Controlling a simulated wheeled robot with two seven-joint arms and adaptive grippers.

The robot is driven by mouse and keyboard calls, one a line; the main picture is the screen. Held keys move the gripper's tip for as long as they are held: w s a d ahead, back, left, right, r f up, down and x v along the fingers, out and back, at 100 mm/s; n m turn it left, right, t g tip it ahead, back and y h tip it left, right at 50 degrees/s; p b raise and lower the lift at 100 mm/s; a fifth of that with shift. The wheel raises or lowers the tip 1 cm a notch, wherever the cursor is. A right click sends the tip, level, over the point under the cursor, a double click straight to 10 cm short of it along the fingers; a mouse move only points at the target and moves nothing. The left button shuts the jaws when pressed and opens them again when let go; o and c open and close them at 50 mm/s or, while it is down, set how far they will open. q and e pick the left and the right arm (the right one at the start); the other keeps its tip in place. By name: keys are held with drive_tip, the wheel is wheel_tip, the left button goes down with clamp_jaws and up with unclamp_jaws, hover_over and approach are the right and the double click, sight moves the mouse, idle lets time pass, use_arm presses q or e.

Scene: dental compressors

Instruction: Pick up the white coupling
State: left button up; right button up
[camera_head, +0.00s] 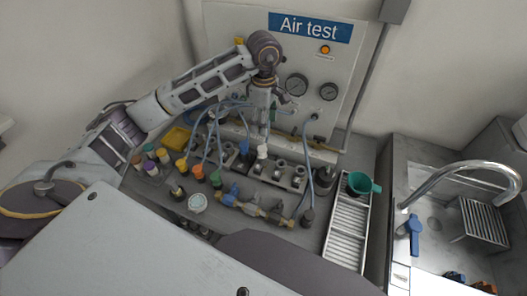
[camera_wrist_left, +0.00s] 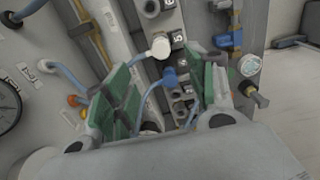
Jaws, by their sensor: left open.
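The white coupling (camera_head: 262,151) stands upright among the fittings on the bench, in front of the test panel. In the left wrist view a round white cap (camera_wrist_left: 160,48), which looks like this coupling, lies beyond the fingertips, with a blue hose running to its side. My left gripper (camera_head: 270,108) points down above the coupling and is apart from it. In the left wrist view its green-padded fingers (camera_wrist_left: 162,98) are spread, with nothing clasped between them. My right gripper does not show.
The panel with gauges (camera_head: 297,85) rises close behind. Blue hoses (camera_head: 308,160) loop around the fittings. Metal blocks (camera_head: 283,172) flank the coupling, and a blue valve assembly (camera_head: 250,205) lies in front. A draining rack (camera_head: 347,230), green funnel (camera_head: 361,184) and sink tap (camera_head: 460,172) are at right.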

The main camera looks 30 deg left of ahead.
use_arm(q)
hover_over(264, 149)
wheel_tip(264, 149, down, 8)
drive_tip(key=shift+s+r+p, duration=0.1)
drive_tip(key=shift+r+p, duration=0.1)
drive_tip(key=shift+p, duration=0.2)
drive_tip(key=shift+f, duration=0.45)
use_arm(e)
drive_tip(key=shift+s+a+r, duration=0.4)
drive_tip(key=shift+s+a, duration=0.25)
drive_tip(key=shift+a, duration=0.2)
use_arm(q)
drive_tip(key=shift+f, duration=0.1)
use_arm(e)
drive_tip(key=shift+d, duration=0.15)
